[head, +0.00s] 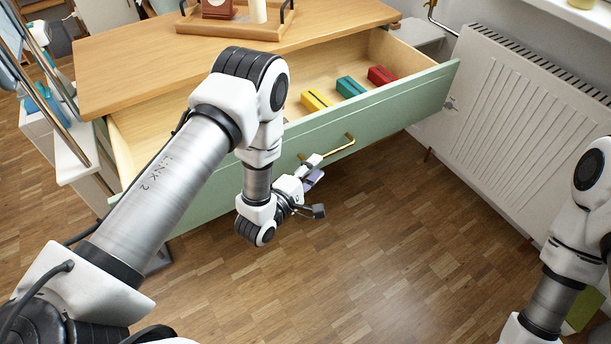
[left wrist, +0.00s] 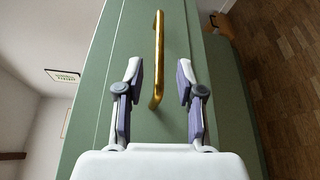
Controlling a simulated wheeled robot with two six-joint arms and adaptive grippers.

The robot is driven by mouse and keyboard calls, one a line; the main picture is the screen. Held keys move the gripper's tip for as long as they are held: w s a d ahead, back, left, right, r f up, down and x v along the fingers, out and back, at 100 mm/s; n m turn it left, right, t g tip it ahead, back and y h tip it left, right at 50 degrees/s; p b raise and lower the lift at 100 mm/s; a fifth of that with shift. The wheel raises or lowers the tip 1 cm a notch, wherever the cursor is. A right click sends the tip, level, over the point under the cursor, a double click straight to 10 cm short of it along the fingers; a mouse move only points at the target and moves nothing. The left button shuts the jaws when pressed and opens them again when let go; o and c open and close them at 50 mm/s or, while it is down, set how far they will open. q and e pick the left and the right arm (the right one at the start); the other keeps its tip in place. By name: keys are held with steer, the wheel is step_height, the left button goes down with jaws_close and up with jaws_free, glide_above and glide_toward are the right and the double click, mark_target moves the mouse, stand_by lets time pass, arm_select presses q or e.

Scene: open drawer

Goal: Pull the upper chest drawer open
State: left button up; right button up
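The upper chest drawer (head: 250,187) has a green front and stands well pulled out, with its pale wooden inside showing. Its brass handle (head: 341,148) is on the front, and it also shows in the left wrist view (left wrist: 158,45). My left gripper (head: 317,190) is open in front of the drawer front, just below and left of the handle in the head view. In the left wrist view its two fingers (left wrist: 159,68) stand on either side of the handle's near end, and neither visibly touches it. My right gripper is not in view.
Yellow (head: 316,100), teal (head: 350,87) and red (head: 382,76) blocks lie in the drawer. A wooden tray (head: 185,24) sits on the chest top (head: 130,60). A white radiator (head: 520,120) stands close to the drawer's right end. The parquet floor (head: 400,230) in front is clear.

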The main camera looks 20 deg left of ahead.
arm_select(q)
steer(key=v, duration=0.4)
steer(key=shift+s+a, duration=0.1)
steer(key=shift+s, duration=0.25)
steer(key=s+a+f+m+g+y, duration=0.3)
steer(key=s+a+f+m+g, duration=0.15)
steer(key=s+f+g, duration=0.5)
steer(key=s+a+f+m+g+y, duration=0.1)
steer(key=s+f+m+g, duration=0.15)
steer(key=s+m, duration=0.4)
steer(key=s+f+m+g+y, duration=0.15)
steer(key=s+m+g, duration=0.25)
steer(key=s, duration=0.6)
step_height(320, 180, up, 17)
steer(key=s+m+p, duration=0.1)
steer(key=p, duration=1.6)
steer(key=shift+a+m+h+p, duration=0.2)
steer(key=shift+m+h+p, duration=0.1)
steer(key=shift+h+p, duration=0.15)
